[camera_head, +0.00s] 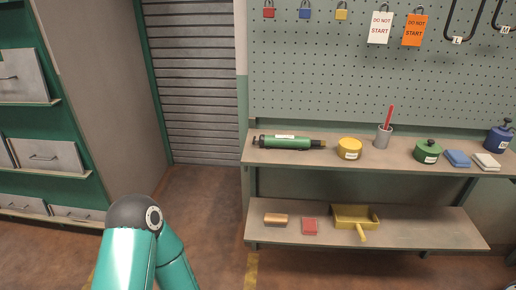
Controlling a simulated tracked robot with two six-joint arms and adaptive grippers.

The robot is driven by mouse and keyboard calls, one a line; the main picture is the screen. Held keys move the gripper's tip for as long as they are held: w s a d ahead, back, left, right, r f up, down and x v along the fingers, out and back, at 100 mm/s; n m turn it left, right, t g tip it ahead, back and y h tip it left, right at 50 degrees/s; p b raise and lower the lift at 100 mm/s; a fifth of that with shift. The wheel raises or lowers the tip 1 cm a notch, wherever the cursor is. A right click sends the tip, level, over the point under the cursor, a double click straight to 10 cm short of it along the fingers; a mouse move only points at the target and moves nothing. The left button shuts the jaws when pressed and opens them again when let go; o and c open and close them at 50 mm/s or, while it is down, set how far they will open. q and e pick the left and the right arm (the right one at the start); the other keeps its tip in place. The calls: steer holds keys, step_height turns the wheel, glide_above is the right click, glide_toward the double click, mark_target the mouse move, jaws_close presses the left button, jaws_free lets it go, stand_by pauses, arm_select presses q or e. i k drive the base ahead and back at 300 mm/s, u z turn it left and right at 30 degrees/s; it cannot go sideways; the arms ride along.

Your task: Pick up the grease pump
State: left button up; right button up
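A green cylinder with black ends and a pale label, which looks like the grease pump (287,142), lies on its side at the left end of the upper shelf (330,160). It lies roughly along the shelf edge and nothing covers it. Part of my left arm shows at the lower left, well left of the shelves. Neither of my grippers is in view, so I cannot see their state.
Right of it stand a yellow tin (349,148), a grey cup (383,136) with a red stick, a green pot (427,151) and a blue pot (497,138). The lower shelf (400,235) holds a yellow dustpan (354,218). A pegboard (330,75) rises behind.

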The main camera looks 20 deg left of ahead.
mark_target(268, 141)
steer(key=z, duration=0.2)
steer(key=i, duration=0.8)
steer(key=u, duration=0.2)
steer(key=k, duration=0.8)
steer(key=z, duration=0.2)
steer(key=i, duration=0.95)
steer(key=u, duration=0.1)
